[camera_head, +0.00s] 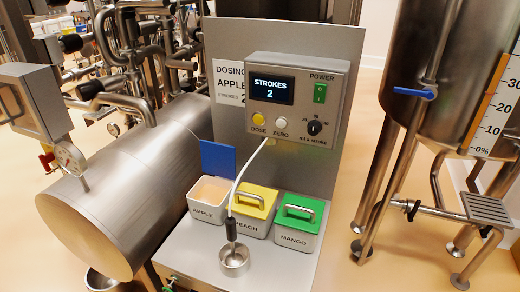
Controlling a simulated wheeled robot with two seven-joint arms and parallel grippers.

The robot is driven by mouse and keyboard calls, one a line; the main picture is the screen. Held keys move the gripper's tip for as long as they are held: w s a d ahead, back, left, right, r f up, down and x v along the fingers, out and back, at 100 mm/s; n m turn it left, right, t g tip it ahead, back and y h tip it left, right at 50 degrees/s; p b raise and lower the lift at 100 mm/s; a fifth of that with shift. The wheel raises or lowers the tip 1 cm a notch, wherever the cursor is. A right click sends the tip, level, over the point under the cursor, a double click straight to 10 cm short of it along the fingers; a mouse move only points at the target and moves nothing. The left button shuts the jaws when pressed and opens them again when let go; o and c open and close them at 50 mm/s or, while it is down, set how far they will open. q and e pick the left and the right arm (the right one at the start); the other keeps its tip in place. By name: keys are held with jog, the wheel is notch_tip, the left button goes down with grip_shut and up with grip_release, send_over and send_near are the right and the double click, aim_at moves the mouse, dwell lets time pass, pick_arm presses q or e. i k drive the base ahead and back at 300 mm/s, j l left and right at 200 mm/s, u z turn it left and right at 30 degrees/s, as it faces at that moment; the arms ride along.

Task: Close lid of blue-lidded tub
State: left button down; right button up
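The blue lid (218,158) stands raised, roughly upright, at the back of the white tub marked APPLE (204,212). This tub is open and its pale inside shows. It is the leftmost of three tubs in a row on the metal bench. Neither of my grippers is in view.
A yellow-lidded PEACH tub (252,209) and a green-lidded MANGO tub (296,228) stand to the right, both shut. A white tube hangs from the dosing box (297,95), whose display reads STROKES 2, past the PEACH tub to a black piece above a metal cup (235,262).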

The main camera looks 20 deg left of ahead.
aim_at(219, 159)
jog(key=i+l, duration=0.1)
jog(key=l, duration=0.25)
jog(key=i+l+z, duration=0.1)
jog(key=l, duration=0.25)
jog(key=i+l, duration=0.2)
jog(key=l, duration=0.15)
jog(key=i+l+z, duration=0.1)
jog(key=l, duration=0.25)
